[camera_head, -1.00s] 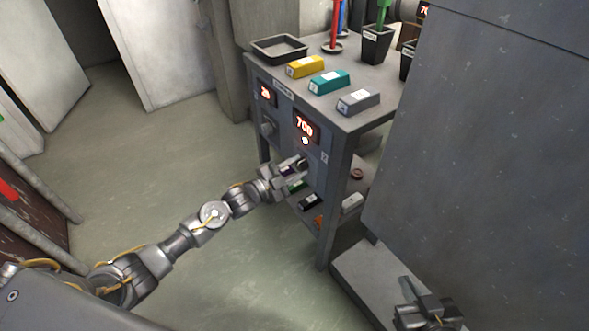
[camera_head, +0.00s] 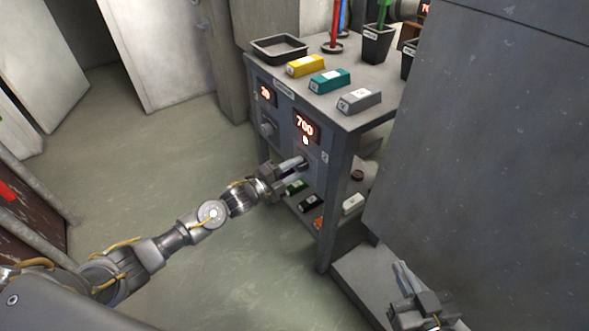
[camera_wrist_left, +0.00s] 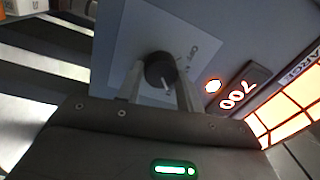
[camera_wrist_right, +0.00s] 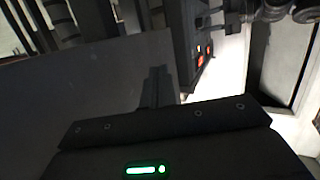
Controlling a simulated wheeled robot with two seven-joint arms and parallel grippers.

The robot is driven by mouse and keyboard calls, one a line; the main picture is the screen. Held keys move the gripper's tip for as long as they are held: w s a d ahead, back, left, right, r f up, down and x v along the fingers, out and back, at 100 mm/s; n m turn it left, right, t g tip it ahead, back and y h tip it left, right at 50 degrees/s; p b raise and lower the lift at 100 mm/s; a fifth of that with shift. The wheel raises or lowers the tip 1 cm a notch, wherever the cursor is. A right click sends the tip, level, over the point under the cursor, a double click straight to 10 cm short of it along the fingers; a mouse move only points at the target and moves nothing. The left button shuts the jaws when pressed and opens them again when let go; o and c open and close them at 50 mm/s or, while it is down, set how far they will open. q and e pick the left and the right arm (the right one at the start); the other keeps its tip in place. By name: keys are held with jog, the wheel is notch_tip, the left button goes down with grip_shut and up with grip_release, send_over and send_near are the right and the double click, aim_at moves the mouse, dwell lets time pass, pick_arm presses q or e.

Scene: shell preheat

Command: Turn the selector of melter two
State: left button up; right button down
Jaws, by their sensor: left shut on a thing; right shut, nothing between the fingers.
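The dark round selector knob (camera_wrist_left: 160,70) with a pale pointer mark sits on a light plate of the cabinet's right panel, under the red 700 display (camera_head: 306,127). My left gripper (camera_head: 302,162) is shut on this knob, one finger on each side in the left wrist view. The left panel has a red 20 display (camera_head: 265,92) and its own grey knob (camera_head: 268,129), untouched. I cannot read which melter number the held knob carries. My right gripper (camera_head: 402,272) is shut and empty, low at the right; its closed fingers show in the right wrist view (camera_wrist_right: 157,88).
On the cabinet top lie a yellow block (camera_head: 306,66), a teal block (camera_head: 329,81), a grey block (camera_head: 359,100) and an empty dark tray (camera_head: 279,49). Several small blocks lie on the lower shelf. A large grey cabinet (camera_head: 480,140) stands at the right. The left floor is clear.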

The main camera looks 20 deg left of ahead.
dwell(0.3)
pick_arm(q)
jog(key=o, duration=1)
jog(key=shift+s+a, duration=0.2)
jog(key=p+v, duration=0.1)
jog(key=v, duration=0.9)
jog(key=shift+s, duration=0.1)
pick_arm(e)
jog(key=d+f+g, duration=0.1)
jog(key=d+f+h, duration=0.1)
jog(key=s+d+f+g+h, duration=0.1)
jog(key=f, duration=0.1)
jog(key=shift+s+m+g, duration=0.1)
jog(key=shift+m+g, duration=0.2)
jog(key=shift+m, duration=0.1)
pick_arm(q)
jog(key=shift+a, duration=0.1)
